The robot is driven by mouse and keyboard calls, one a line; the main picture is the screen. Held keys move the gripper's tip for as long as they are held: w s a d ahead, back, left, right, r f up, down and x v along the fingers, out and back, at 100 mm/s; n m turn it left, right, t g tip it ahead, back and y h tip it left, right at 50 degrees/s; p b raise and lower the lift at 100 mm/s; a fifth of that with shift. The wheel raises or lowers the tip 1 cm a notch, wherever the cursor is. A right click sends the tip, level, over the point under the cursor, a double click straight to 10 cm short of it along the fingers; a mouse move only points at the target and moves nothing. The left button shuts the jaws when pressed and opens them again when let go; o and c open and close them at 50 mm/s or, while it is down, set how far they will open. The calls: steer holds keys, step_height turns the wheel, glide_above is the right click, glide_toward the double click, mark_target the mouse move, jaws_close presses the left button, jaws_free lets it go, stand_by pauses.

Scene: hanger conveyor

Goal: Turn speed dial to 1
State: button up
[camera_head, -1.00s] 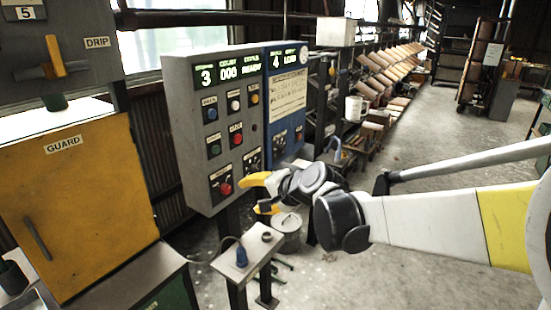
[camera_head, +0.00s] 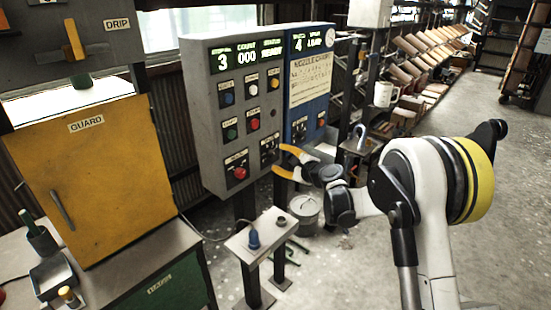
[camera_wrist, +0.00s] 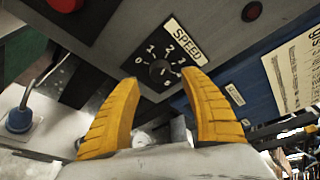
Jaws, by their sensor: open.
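The speed dial (camera_wrist: 159,70) is a round black knob on a dark plate marked SPEED, with numbers around it, on the grey control panel (camera_head: 208,124). The dial (camera_head: 269,144) also shows small at the panel's lower right in the head view. I cannot tell surely which number it points at. My gripper (camera_wrist: 160,78) is open and empty, its yellow fingers apart on either side of the dial in the wrist view. In the head view my gripper (camera_head: 281,160) is just right of and below the dial. Contact with it cannot be told.
A red button (camera_head: 239,173) sits left of the dial, with several buttons above. The blue panel (camera_head: 308,95) adjoins on the right. Below, a small stand (camera_head: 261,236) holds a blue plug (camera_head: 254,240). A yellow guard door (camera_head: 95,190) is at left. The floor at right is open.

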mark_target(274, 156)
steer(key=x, duration=0.4)
steer(key=shift+w+a+b, duration=0.1)
steer(key=shift+b, duration=0.25)
jaws_close()
steer(key=n+b, duration=0.1)
steer(key=n+t+b, duration=0.1)
steer(key=n, duration=0.1)
steer(key=shift+f+n+t, duration=0.15)
steer(key=shift+n+t, duration=0.15)
steer(key=shift+n+t+b, duration=0.6)
steer(key=shift+n+b, duration=0.3)
steer(key=shift+n, duration=0.9)
steer(key=shift+n+y, duration=0.3)
